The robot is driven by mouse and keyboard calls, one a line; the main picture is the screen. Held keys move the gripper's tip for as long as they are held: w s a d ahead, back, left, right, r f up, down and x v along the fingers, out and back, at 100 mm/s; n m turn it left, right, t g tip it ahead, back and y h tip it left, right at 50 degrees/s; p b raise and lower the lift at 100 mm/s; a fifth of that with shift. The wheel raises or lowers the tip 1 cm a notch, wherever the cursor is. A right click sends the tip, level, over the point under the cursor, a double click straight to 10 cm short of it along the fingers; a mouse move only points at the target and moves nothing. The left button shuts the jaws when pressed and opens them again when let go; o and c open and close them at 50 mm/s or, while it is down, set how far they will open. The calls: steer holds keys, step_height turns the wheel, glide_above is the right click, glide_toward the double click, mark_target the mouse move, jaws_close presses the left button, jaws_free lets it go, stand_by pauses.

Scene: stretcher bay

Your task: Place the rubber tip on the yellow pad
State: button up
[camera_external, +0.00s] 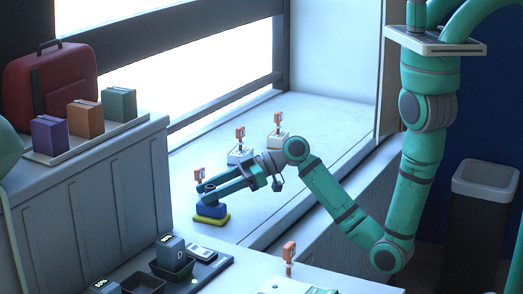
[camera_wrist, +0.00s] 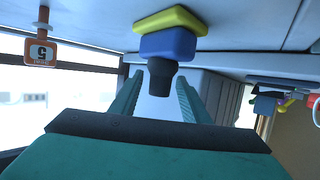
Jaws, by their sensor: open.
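The rubber tip has a blue block (camera_external: 211,210) as its broad part, and in the wrist view it shows as a blue block (camera_wrist: 168,45) with a dark grey stem (camera_wrist: 161,78). The blue part sits on the yellow pad (camera_external: 211,221), which also shows in the wrist view (camera_wrist: 171,20). They appear to touch, with the block roughly centred. My gripper (camera_external: 206,190) is over it, its teal fingers (camera_wrist: 157,92) spread on either side of the stem. Gaps show on both sides of the stem in the wrist view. The far side of the pad is hidden.
An orange number marker (camera_wrist: 40,50) stands beside the pad. White holders (camera_external: 240,155) with orange markers stand farther back on the ledge. Dark trays (camera_external: 172,268) lie in front, and a tray of coloured boxes (camera_external: 85,122) is at left. The ledge right of my gripper looks clear.

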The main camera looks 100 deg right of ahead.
steer(key=shift+r, duration=0.2)
steer(key=v, duration=1.2)
steer(key=w+a+f+m, duration=0.1)
steer(key=a, duration=0.2)
steer(key=w+a+f+m+t, duration=0.1)
steer(key=a+m, duration=0.1)
steer(key=a, duration=0.2)
steer(key=w+a+f+m+t, duration=0.1)
steer(key=w+a, duration=0.1)
steer(key=a, duration=0.1)
steer(key=shift+a+f+m, duration=0.2)
steer(key=shift+a+m, duration=0.1)
steer(key=shift+m, duration=0.1)
steer(key=s+a+f+m+g+h, duration=0.1)
steer(key=s+a+f+m+h, duration=0.25)
steer(key=s+a+f, duration=0.65)
steer(key=s+a+n+y, duration=0.1)
steer(key=s+a+n, duration=0.3)
steer(key=s, duration=0.2)
steer(key=s+a+r+n+y, duration=0.1)
steer(key=s+a+n+y, duration=0.1)
steer(key=s+a+n, duration=0.2)
steer(key=s, duration=0.3)
steer(key=shift+s, duration=0.15)
